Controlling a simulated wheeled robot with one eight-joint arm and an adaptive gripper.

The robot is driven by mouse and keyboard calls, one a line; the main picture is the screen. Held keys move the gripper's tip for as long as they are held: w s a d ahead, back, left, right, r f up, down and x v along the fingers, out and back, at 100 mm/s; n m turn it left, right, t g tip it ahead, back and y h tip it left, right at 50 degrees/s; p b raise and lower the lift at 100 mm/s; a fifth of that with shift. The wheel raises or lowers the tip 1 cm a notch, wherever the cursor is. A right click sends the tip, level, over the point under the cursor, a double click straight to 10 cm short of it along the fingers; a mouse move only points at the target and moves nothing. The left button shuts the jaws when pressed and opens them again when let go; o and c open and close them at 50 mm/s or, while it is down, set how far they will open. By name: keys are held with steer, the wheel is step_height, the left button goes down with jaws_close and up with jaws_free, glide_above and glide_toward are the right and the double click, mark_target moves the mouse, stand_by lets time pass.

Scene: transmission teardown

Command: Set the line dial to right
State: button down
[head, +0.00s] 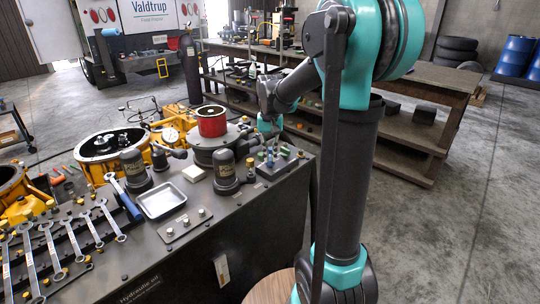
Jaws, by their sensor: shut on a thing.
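A small control panel (279,165) with several short knobs and levers stands at the right end of the dark bench. My gripper (269,150) points down onto this panel from my arm, small in the head view. Its fingers are shut on a small part at the panel, which I take to be the line dial. The dial is mostly hidden by the fingers, and its pointing direction is too small to read.
Left of the panel are dark gauge-like cylinders (226,172), a red-topped round housing (211,122) and a metal tray (160,200). Wrenches (55,245) lie at the front left. A wooden workbench (400,150) stands behind. The floor at right is clear.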

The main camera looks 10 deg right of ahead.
mark_target(270, 157)
steer(key=c, duration=1.6)
jaws_free()
steer(key=shift+r, duration=0.15)
step_height(270, 157, up, 12)
steer(key=shift+f, duration=0.1)
steer(key=s+d+f+t, duration=0.1)
steer(key=s+f, duration=0.6)
steer(key=s+d+f+n+t, duration=0.1)
steer(key=s+f, duration=0.6)
steer(key=f, duration=0.1)
steer(key=s+d+f+n+t, duration=0.1)
steer(key=s+d+f+t, duration=0.1)
steer(key=s+f, duration=0.6)
steer(key=shift+f, duration=0.25)
